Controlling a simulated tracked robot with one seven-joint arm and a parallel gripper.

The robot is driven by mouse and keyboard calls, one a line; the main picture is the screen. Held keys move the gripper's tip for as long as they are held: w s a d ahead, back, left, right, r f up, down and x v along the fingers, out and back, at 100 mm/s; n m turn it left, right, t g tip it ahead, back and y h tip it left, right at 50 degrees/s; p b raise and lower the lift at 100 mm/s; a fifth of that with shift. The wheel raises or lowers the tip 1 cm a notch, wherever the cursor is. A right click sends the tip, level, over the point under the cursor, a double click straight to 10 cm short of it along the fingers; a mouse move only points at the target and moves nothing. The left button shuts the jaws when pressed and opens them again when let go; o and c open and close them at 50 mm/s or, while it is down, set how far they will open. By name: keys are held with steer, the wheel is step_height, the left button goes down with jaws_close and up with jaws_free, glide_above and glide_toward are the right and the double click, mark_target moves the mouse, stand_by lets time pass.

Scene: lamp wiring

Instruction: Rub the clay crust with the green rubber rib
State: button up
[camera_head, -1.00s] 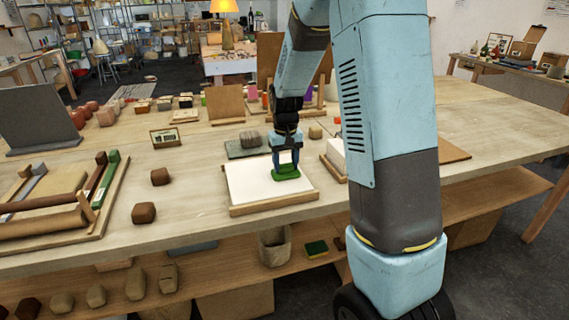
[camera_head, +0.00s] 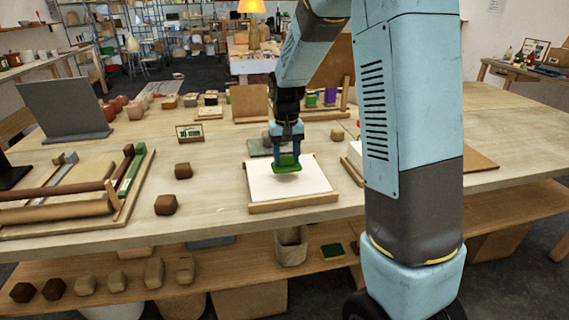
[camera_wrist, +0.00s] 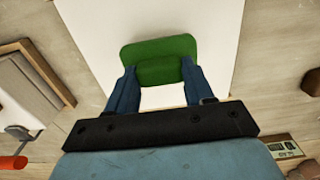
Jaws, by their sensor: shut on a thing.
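The green rubber rib (camera_head: 286,164) is gripped between the blue fingers of my gripper (camera_head: 287,156). It hangs flat just above a white board (camera_head: 310,182) with a wooden front ledge, and a faint shadow lies under it. In the wrist view, the rib (camera_wrist: 158,48) sits between the fingertips (camera_wrist: 160,75), with the white board (camera_wrist: 95,25) behind it. No clay crust can be made out on the visible white surface; part of it is hidden by the rib and fingers.
Two brown clay lumps (camera_head: 166,204) (camera_head: 183,171) lie left of the board. A wooden tool tray (camera_head: 130,200) is further left.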

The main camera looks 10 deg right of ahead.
steer(key=shift+r, duration=2.25)
